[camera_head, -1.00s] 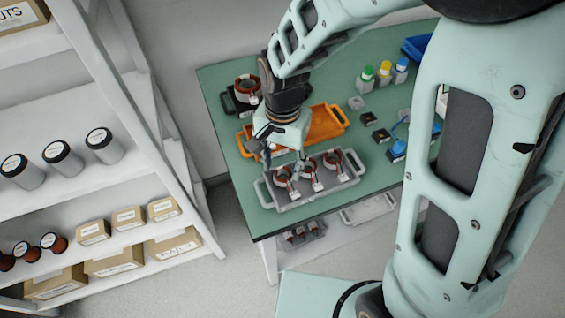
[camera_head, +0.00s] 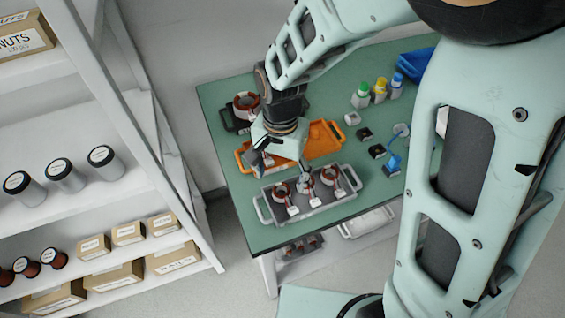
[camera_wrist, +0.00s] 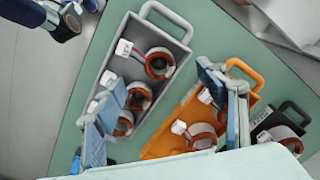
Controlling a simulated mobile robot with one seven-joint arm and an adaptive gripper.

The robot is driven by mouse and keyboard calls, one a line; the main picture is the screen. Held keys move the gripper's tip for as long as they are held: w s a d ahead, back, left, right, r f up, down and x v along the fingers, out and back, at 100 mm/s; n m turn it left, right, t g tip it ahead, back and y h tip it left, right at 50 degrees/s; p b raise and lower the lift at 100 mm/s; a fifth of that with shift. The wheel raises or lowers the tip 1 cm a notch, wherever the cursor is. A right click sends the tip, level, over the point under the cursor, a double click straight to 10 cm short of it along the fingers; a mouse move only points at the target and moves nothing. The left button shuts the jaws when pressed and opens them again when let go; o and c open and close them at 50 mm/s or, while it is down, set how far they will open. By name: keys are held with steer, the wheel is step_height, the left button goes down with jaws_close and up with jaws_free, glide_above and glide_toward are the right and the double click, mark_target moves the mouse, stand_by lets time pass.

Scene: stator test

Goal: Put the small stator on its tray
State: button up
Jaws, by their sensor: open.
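In the head view a grey tray (camera_head: 335,205) at the table's front holds three red-brown ring stators with white tags, one of them the right-hand stator (camera_head: 330,175). An orange tray (camera_head: 325,137) lies behind it. In the wrist view the orange tray (camera_wrist: 160,150) holds a stator (camera_wrist: 200,136) and another partly behind a finger. The grey tray (camera_wrist: 135,30) shows its row of stators. My gripper (camera_head: 284,170) is open and empty above the area of the grey and orange trays. Its fingers (camera_wrist: 168,112) are spread in the wrist view. I cannot tell which stator is the small one.
A black tray (camera_wrist: 296,118) with a stator stands at the table's back left. Bottles (camera_head: 379,90), small dark blocks (camera_head: 377,151) and a blue bin (camera_head: 415,62) are at the right. A white shelf (camera_head: 110,180) stands left of the table.

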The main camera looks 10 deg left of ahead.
step_height(320, 180, up, 12)
stand_by(0.6)
stand_by(0.5)
